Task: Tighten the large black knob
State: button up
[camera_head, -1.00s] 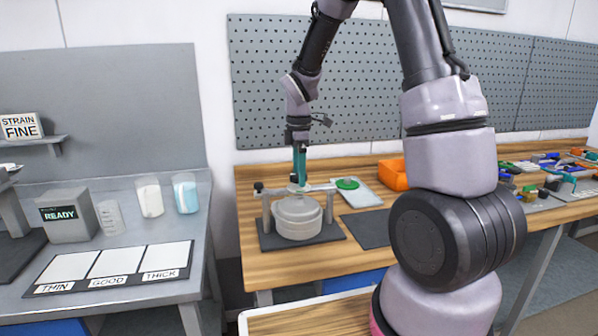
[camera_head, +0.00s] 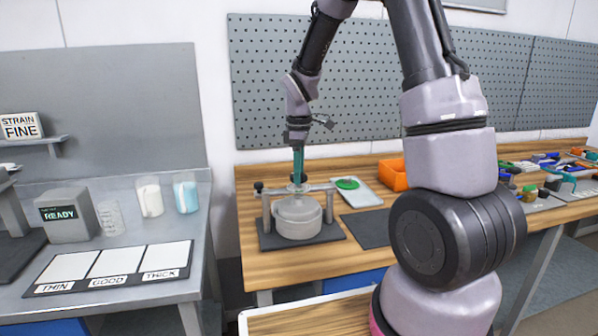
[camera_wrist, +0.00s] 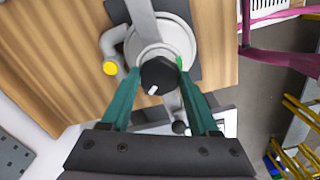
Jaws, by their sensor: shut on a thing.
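A small black knob (camera_head: 258,187) is at the bar's left end. A white tray with a green round piece (camera_head: 347,184) and an orange bin (camera_head: 392,174) lie to the right. A dark mat (camera_head: 366,229) is bare. The left bench holds beakers (camera_head: 186,194) and a "READY" box (camera_head: 62,215).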

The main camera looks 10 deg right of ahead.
jog(key=m, duration=0.7)
jog(key=shift+r, duration=0.1)
jog(key=m, duration=0.4)
jog(key=shift+a, duration=0.1)
jog(key=m, duration=0.3)
jog(key=shift+w+m, duration=0.1)
jog(key=shift+m, duration=0.2)
jog(key=m, duration=0.3)
jog(key=shift+m, duration=0.3)
jog(key=m, duration=0.3)
jog(key=shift+m, duration=0.4)
jog(key=m, duration=0.4)
jog(key=shift+m, duration=1.8)
